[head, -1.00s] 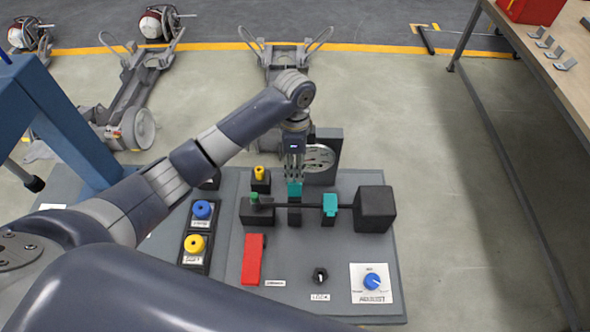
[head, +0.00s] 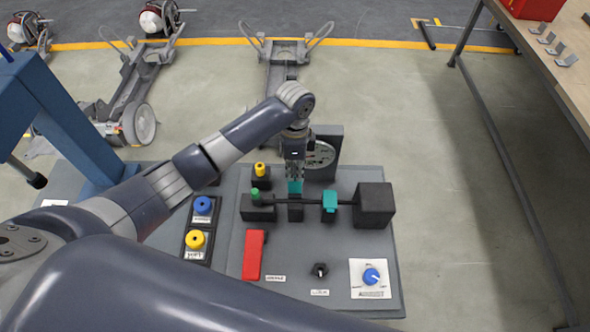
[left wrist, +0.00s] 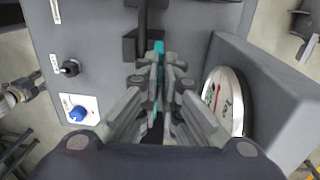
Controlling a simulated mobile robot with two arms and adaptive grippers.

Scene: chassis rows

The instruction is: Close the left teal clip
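The left teal clip (head: 295,187) sits on a black block on the grey panel, beside a dark bar. The right teal clip (head: 329,201) stands further right on the same bar. My left gripper (head: 294,175) points down right over the left clip; contact cannot be told. In the left wrist view my gripper's fingers (left wrist: 160,72) are close together and look shut, with teal of a clip (left wrist: 158,46) showing just past the tips. The fingers hide part of the clip. My right gripper is out of view.
A round gauge (head: 320,155) in a dark housing stands close behind the gripper. A black box (head: 375,205) ends the bar on the right. A red lever (head: 253,255), a black knob (head: 320,270) and a blue dial (head: 371,276) lie nearer on the panel.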

